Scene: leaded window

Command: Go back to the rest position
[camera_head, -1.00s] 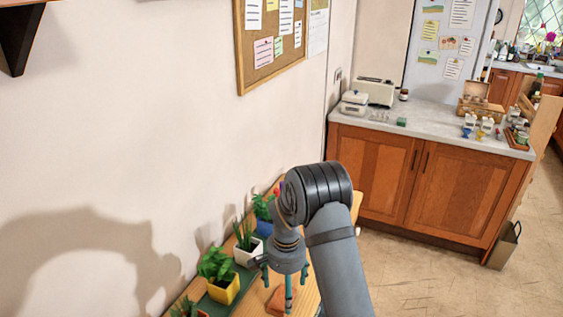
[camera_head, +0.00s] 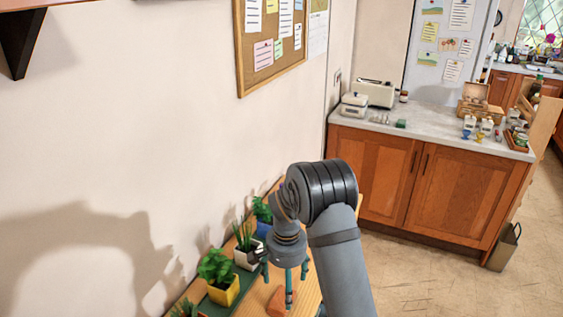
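My gripper (camera_head: 286,272) hangs from my grey arm over a wooden table at the lower middle of the head view, pointing down. Its teal fingers stand apart, and I see nothing held between them. An orange-brown block (camera_head: 277,303) is on the table just below the fingers. My arm and gripper hide part of the table and the block.
Several potted plants stand along the wall on a green strip (camera_head: 215,307), left of my gripper; one is in a yellow pot (camera_head: 224,291), one in a white pot (camera_head: 247,260). A counter (camera_head: 435,125) with small items is behind.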

